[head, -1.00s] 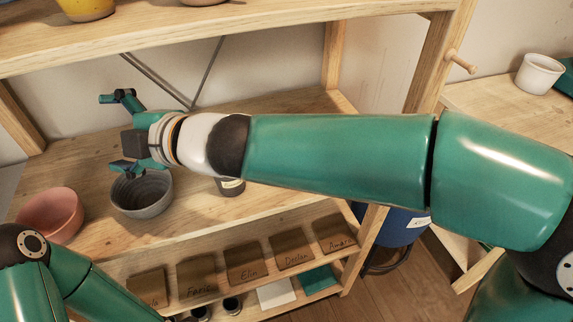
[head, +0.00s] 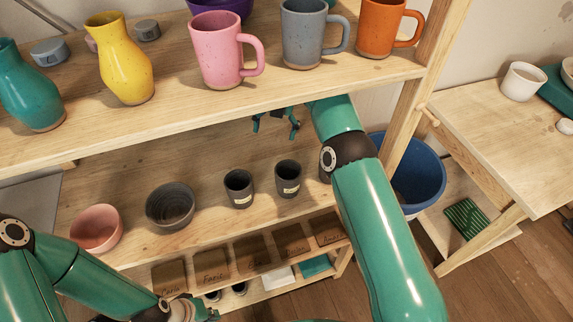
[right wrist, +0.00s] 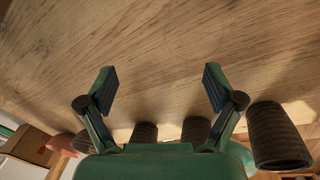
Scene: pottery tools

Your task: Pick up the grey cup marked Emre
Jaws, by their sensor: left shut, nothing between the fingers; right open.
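Two dark grey cups, one on the left (head: 239,189) and one on the right (head: 288,179), stand upright on the middle shelf. Their pale labels are too small to read. A third dark cup (head: 325,173) is mostly hidden behind my right arm. In the right wrist view, three dark cups (right wrist: 145,132) (right wrist: 196,130) (right wrist: 278,136) show low in the picture. My right gripper (head: 276,124) is open and empty, behind and above the cups; its spread fingers also show in the right wrist view (right wrist: 160,86). My left gripper (head: 208,314) is shut and empty at the bottom edge, partly cut off.
A grey bowl (head: 170,205) and pink bowl (head: 96,229) stand left of the cups. The upper shelf (head: 200,105) overhangs them and holds mugs and vases. Named tiles (head: 252,255) lie in front, below. A blue bucket (head: 418,180) stands at right.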

